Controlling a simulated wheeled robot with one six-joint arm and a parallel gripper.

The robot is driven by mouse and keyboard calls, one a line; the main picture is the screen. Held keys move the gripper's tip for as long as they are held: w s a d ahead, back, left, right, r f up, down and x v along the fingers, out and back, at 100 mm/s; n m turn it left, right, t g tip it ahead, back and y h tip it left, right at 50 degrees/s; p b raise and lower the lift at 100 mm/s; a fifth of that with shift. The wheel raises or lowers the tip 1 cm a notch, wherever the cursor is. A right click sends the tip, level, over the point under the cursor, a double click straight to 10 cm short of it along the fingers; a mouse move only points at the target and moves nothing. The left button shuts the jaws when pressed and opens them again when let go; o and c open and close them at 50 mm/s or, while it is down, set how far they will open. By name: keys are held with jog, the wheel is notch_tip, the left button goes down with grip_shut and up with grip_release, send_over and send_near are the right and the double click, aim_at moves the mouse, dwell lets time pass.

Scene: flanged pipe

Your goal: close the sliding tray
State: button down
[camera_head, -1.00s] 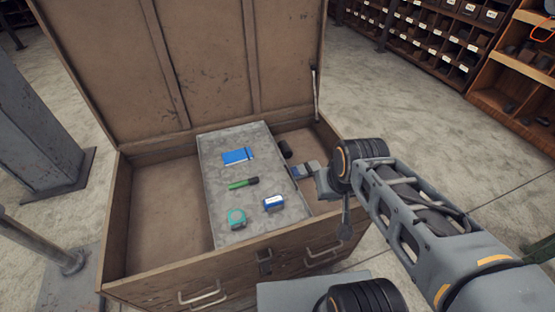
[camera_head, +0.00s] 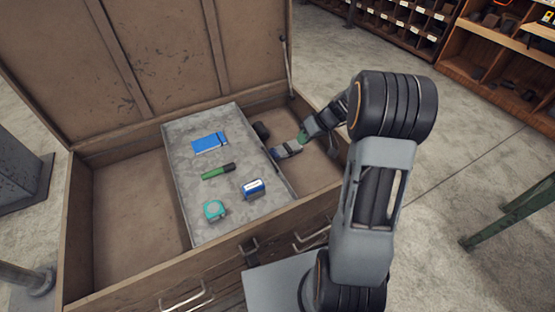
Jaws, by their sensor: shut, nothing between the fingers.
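The sliding tray (camera_head: 188,135) is a grey, shallow metal tray set inside a large brown chest (camera_head: 125,205). It sits near the middle of the chest, with open space on its left and right. It carries a blue notebook (camera_head: 210,142), a green and black marker (camera_head: 218,171), a blue and white box (camera_head: 253,188) and a teal tape measure (camera_head: 214,209). My gripper (camera_head: 277,153) is shut and empty, low inside the chest at the tray's right side. I cannot tell whether its fingertips touch the tray wall. A black part (camera_head: 261,130) shows at the tray's right edge.
The chest lid (camera_head: 110,65) stands open at the back, with a strut (camera_head: 287,65) at its right. The chest's left space (camera_head: 130,195) is empty.

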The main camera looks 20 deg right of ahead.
jog(key=a+x, duration=0.1)
jog(key=x, duration=1.2)
jog(key=shift+s+a+r+p, duration=0.2)
jog(key=shift+a+r+p, duration=0.05)
jog(key=shift+r+p, duration=0.15)
